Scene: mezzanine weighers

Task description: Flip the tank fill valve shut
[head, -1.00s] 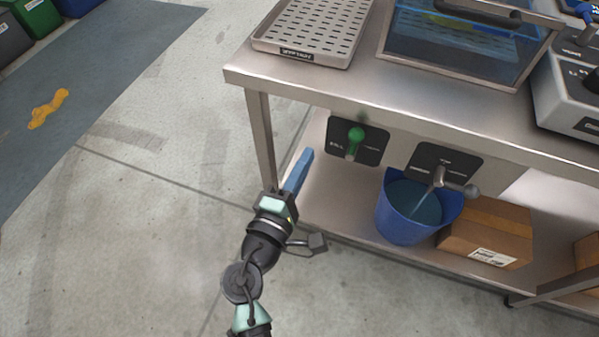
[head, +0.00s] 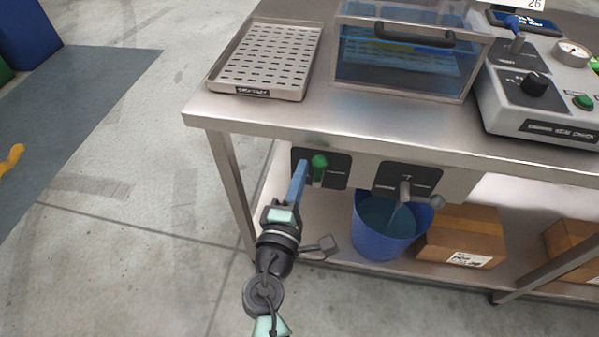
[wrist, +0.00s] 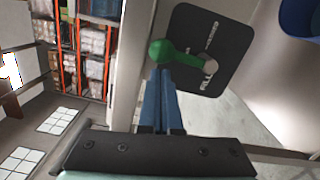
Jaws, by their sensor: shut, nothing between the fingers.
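The fill valve has a green lever (head: 319,166) on a dark plate (head: 337,172) on the front of the bench. In the wrist view its green knob (wrist: 161,52) points left of its pivot, and the plate (wrist: 226,50) reads FILL. My gripper (head: 302,170) has blue fingers that are shut and empty. In the head view the fingertips are just left of the green lever. In the wrist view the fingertips (wrist: 160,80) are right at the knob; I cannot tell whether they touch it. The tank (head: 400,62) of blue liquid stands on the bench top.
A second valve with a grey handle (head: 422,199) is to the right, with water running from its spout into a blue bucket (head: 372,238). A cardboard box (head: 462,241) stands beside the bucket. A perforated tray (head: 262,60) and a control box (head: 545,100) are on the bench.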

